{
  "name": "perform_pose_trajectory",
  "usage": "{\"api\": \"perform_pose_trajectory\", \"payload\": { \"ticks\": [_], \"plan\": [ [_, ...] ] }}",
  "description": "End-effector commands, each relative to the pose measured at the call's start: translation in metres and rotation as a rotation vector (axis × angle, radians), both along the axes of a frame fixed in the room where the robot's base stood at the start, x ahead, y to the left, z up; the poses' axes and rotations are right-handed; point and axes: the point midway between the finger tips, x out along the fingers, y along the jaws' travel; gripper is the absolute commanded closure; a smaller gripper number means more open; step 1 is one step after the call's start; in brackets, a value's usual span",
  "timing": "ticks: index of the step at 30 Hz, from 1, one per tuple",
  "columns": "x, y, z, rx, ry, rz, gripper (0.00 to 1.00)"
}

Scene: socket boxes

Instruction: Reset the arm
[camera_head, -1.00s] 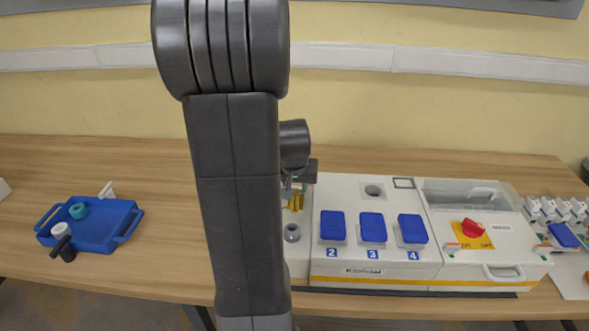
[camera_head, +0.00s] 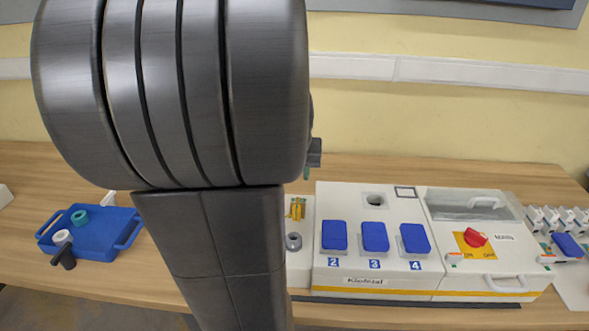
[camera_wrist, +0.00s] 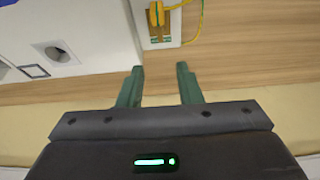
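My gripper (camera_wrist: 160,88) shows in the wrist view with two green fingers set apart and nothing between them. It is above the wooden table (camera_wrist: 225,78), near the white socket box (camera_wrist: 90,30) and a yellow plug with a cable (camera_wrist: 156,14). In the head view my arm fills the left middle and hides most of the gripper; only a dark piece of it shows at the arm's right edge. The white socket box (camera_head: 340,265) carries blue covers numbered 2, 3 and 4, and a red switch (camera_head: 475,238) on a yellow plate.
A blue tray (camera_head: 118,228) on the left holds a teal ring (camera_head: 80,217), a white ring and a black part. Several white switches (camera_head: 565,217) and a blue cover stand at the far right. A yellow wall (camera_head: 440,125) stands behind.

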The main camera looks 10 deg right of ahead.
Motion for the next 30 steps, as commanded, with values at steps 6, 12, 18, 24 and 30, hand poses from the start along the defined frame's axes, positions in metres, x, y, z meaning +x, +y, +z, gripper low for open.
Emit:
{"api": "perform_pose_trajectory", "payload": {
  "ticks": [6, 12, 18, 24, 30],
  "plan": [
    [0.001, 0.0, -0.003, 0.001, 0.002, 0.0, 0.68],
    [0.009, -0.003, -0.024, 0.0, 0.004, 0.0, 0.68],
    [0.021, -0.007, -0.055, 0.001, 0.005, 0.0, 0.68],
    [0.033, -0.01, -0.084, 0.0, 0.004, 0.0, 0.68],
    [0.043, -0.013, -0.11, 0.0, 0.004, 0.001, 0.68]
  ]
}}
